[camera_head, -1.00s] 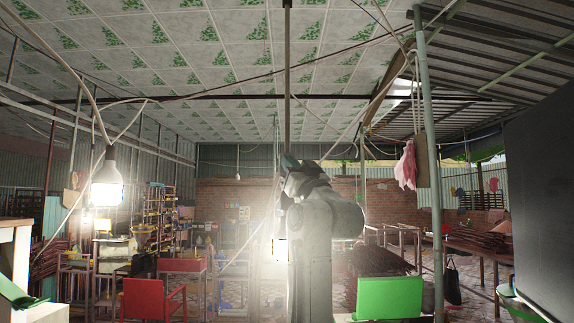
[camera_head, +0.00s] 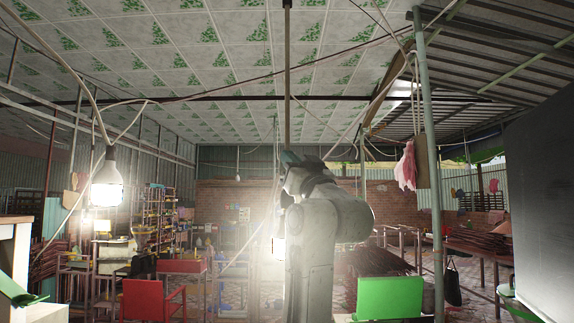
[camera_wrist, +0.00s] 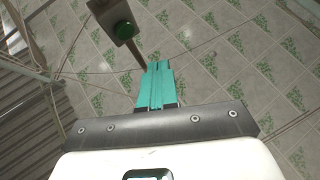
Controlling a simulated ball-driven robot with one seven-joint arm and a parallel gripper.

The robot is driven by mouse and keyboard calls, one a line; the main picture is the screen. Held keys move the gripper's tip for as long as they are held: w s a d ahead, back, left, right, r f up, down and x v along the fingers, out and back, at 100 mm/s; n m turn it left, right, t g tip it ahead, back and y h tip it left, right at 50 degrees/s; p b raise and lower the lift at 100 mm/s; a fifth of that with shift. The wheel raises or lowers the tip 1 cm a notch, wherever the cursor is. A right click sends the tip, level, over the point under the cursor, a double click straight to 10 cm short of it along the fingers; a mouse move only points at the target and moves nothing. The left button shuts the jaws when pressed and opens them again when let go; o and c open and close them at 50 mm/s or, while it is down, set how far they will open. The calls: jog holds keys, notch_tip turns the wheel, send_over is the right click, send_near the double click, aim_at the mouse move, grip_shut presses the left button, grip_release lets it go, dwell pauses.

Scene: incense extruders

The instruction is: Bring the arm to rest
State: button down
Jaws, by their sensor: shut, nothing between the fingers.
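My arm stands raised in the middle of the head view, folded at the top, its thick grey joint jutting to the right. My gripper (camera_wrist: 156,88) shows in the wrist view as two teal fingers side by side, closed together with nothing between them. They point up toward the tiled ceiling (camera_wrist: 215,70). In the head view only a bit of teal shows at the top of my arm; the fingers cannot be made out clearly there.
A red chair (camera_head: 153,300) and a green chair (camera_head: 388,298) stand low in front. A lit bulb (camera_head: 107,185) hangs at left. A pole (camera_head: 431,170) stands at right, beside a dark panel (camera_head: 541,210). A dark box with a green disc (camera_wrist: 124,31) shows beyond the fingers.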

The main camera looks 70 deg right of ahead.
jog(key=shift+s+a, duration=0.25)
jog(key=shift+a, duration=0.4)
